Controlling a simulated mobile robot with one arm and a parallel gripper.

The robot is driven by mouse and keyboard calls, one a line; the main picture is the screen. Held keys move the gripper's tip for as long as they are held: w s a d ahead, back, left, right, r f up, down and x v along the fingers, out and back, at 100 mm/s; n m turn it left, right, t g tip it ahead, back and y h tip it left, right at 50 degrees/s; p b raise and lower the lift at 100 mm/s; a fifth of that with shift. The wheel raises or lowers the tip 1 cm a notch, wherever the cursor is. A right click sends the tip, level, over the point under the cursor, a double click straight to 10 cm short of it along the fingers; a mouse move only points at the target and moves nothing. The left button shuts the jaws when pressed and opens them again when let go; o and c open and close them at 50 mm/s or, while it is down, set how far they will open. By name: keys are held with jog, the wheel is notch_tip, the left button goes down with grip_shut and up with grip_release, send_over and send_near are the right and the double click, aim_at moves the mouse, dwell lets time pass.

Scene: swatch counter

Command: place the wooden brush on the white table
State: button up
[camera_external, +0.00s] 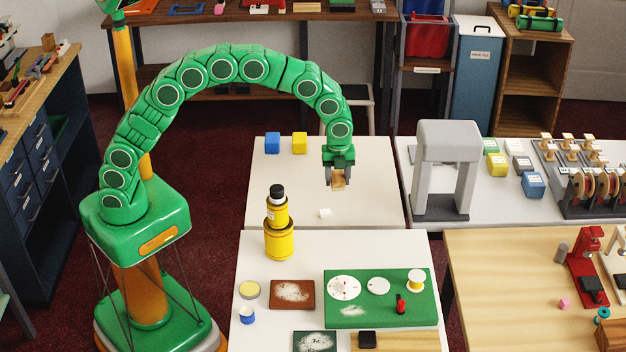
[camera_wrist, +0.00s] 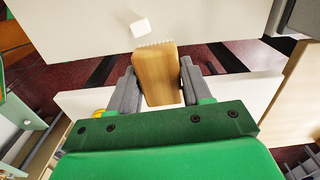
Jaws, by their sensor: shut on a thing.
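The wooden brush (camera_wrist: 158,78) is a pale brown block with a row of light bristles along its far end in the wrist view. My gripper (camera_external: 339,175) is shut on it, one finger on each side. In the external view the brush (camera_external: 338,183) hangs below the fingers and appears clear of any surface. Behind and below it in that view is a white table (camera_external: 275,195) bearing a blue cube (camera_external: 272,143), a yellow cube (camera_external: 299,143) and a small white block (camera_external: 324,213). The white block also shows in the wrist view (camera_wrist: 140,27).
A second white-topped table (camera_external: 290,262) stands in front, with a yellow bottle (camera_external: 279,235) and a green board (camera_external: 345,312). A grey arch-shaped stand (camera_external: 447,165) is to the right of my gripper. The middle of the far white table is mostly clear.

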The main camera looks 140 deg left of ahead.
jog(key=w+d+r, duration=0.1)
jog(key=w+d, duration=0.6)
jog(key=d, duration=0.6)
jog(key=w+d+r, duration=0.2)
jog(key=d, duration=1.7)
jog(key=w+d+r, duration=0.2)
jog(key=d, duration=1.6)
send_near(271, 344)
jog(key=shift+s+a+f+m, duration=0.1)
jog(key=shift+s+f+m, duration=0.2)
jog(key=shift+s+f, duration=0.5)
jog(key=shift+w+f, duration=0.55)
jog(key=shift+f, duration=0.1)
jog(key=shift+w+f, duration=0.25)
jog(key=shift+f, duration=1.55)
jog(key=shift+f, duration=0.1)
